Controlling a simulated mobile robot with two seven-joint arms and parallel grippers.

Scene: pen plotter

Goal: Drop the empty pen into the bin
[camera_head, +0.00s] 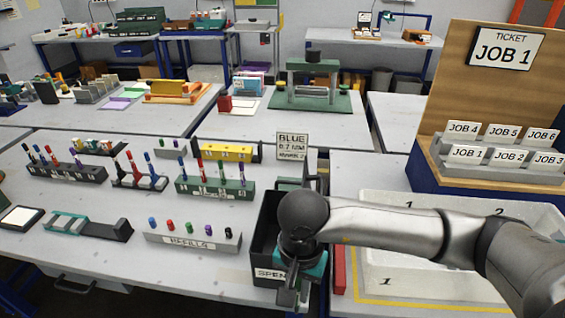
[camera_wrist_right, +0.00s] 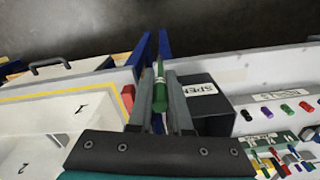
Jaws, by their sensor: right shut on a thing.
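My right gripper (camera_head: 289,287) is in front of the right part of the black bin (camera_head: 262,240) in the head view, and its arm comes in from the right. In the right wrist view, my right gripper (camera_wrist_right: 160,76) is shut on a green pen (camera_wrist_right: 160,92), which lies lengthwise between the fingers. The bin (camera_wrist_right: 222,110), with a white label starting "SPEN", is just right of the fingers there. In the head view the arm hides part of the bin, and the pen cannot be made out. My left gripper is not in view.
A refill block (camera_head: 192,239) with several coloured caps stands left of the bin. A green pen rack (camera_head: 215,188) is behind it. A white tray (camera_head: 375,205) with numbered sections lies to the right, under my arm. A BLUE sign (camera_head: 292,146) stands behind the bin.

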